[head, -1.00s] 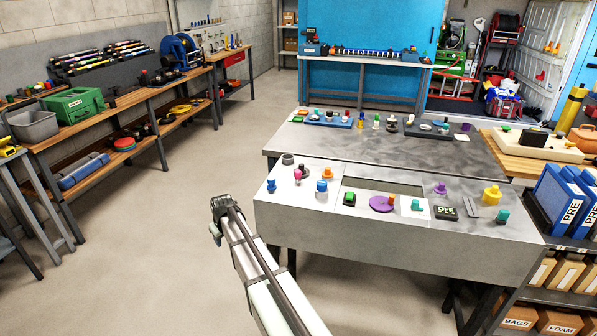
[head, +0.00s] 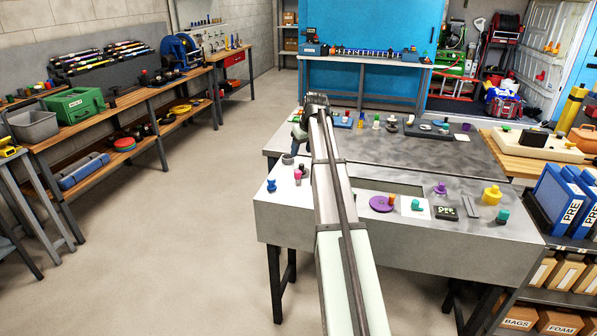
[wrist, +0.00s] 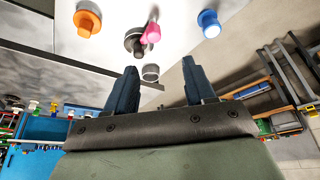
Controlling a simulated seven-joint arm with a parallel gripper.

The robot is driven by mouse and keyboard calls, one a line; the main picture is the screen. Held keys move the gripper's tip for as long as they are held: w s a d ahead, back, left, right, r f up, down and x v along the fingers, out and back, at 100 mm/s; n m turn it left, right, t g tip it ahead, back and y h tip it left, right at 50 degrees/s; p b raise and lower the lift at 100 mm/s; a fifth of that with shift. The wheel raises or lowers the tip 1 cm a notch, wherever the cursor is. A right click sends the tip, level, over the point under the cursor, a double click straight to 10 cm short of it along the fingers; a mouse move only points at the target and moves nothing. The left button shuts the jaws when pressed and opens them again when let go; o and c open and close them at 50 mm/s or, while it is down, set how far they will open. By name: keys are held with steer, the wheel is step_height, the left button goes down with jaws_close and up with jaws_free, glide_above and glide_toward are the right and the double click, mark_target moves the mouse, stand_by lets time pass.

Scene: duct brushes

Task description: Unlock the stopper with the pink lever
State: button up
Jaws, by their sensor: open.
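The pink lever (wrist: 152,32) sticks out from a dark grey round stopper (wrist: 136,42) on the pale panel in the wrist view. In the head view the pink lever (head: 298,175) shows near the panel's left end, just left of my arm. My gripper (wrist: 159,66) is open and empty, with both dark fingers spread. Its fingertips point towards the panel, and the lever appears beyond them, apart from both. In the head view my gripper (head: 296,137) is above the left part of the bench, behind the lever.
A small grey cylinder (wrist: 150,73) shows between the fingers in the wrist view. A blue knob (wrist: 209,23) and an orange knob (wrist: 87,22) flank the stopper. Purple, teal and yellow fittings stand farther right on the metal bench (head: 300,222). My arm hides the panel's middle.

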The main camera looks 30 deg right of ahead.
mark_target(298, 171)
steer(key=x, duration=0.8)
steer(key=d+x, duration=0.1)
steer(key=x, duration=0.4)
steer(key=shift+s, duration=0.25)
jaws_close()
